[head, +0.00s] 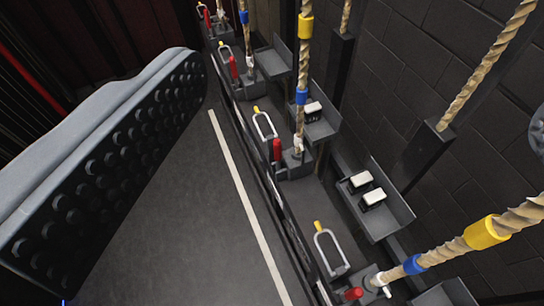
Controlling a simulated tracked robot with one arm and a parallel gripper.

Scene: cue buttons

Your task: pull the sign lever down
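Several red-handled levers stand in a row along a dark rail: one at the bottom (353,293), one in the middle (277,149), one farther up (233,68) and one at the far top (207,18). Grey loops with yellow tips stand beside them, such as the middle loop (264,123) and the near loop (331,248). No sign or readable label shows, so I cannot tell which is the sign lever. My gripper (368,102) is open and empty. Its big studded finger fills the left; a small part of the other shows at the right edge. It touches no lever.
Thick ropes with yellow and blue bands rise by the levers, the nearest rope (450,249) crossing the lower right. Grey trays, one with white-topped blocks (373,198), line the dark brick wall (430,60). The floor (180,230) with a pale stripe is clear.

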